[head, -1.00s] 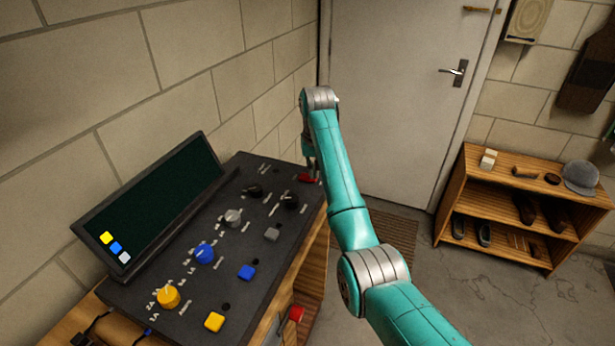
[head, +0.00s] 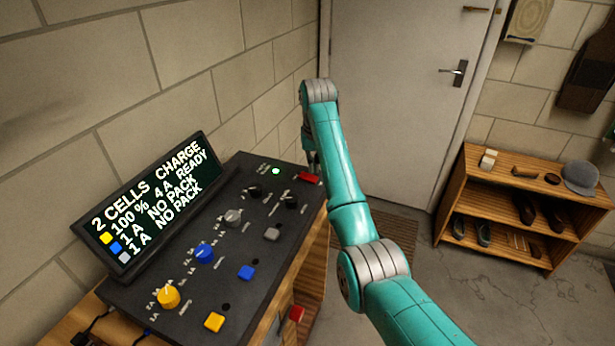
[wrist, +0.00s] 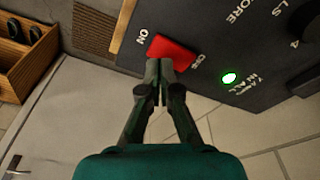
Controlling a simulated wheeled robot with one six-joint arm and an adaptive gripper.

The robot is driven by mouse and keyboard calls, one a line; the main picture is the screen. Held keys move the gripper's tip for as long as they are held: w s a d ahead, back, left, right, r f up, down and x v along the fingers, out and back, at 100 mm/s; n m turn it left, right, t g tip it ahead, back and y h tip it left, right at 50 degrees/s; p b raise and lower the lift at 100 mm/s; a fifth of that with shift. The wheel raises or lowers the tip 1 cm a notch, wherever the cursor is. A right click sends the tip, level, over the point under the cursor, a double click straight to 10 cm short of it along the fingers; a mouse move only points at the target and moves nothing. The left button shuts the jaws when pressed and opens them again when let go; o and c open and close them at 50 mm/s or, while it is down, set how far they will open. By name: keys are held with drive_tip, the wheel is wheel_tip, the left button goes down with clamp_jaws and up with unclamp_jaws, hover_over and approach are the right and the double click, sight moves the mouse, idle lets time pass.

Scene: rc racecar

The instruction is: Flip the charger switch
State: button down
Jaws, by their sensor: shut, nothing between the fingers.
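The charger is a dark panel (head: 262,222) with a tilted screen (head: 152,205) that is lit with text, including "2 CELLS CHARGE" and "READY". Its red switch (head: 309,177) is at the far right corner; in the wrist view the red switch (wrist: 172,52) lies between the labels "ON" and "OFF". A small green light (head: 276,171) glows beside it and also shows in the wrist view (wrist: 229,78). My gripper (wrist: 159,68) is shut and empty, its tips right at the switch's near edge; I cannot tell whether they touch. In the head view my gripper is mostly hidden behind my arm.
Yellow (head: 168,296), blue (head: 204,253), grey and black knobs stand on the panel, with square buttons beside them. A wooden shelf (head: 520,205) with shoes and a cap is at the right. A closed door (head: 395,100) is behind. Open floor lies between.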

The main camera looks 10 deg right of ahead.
sight(314, 179)
drive_tip(key=shift+r, duration=2.25)
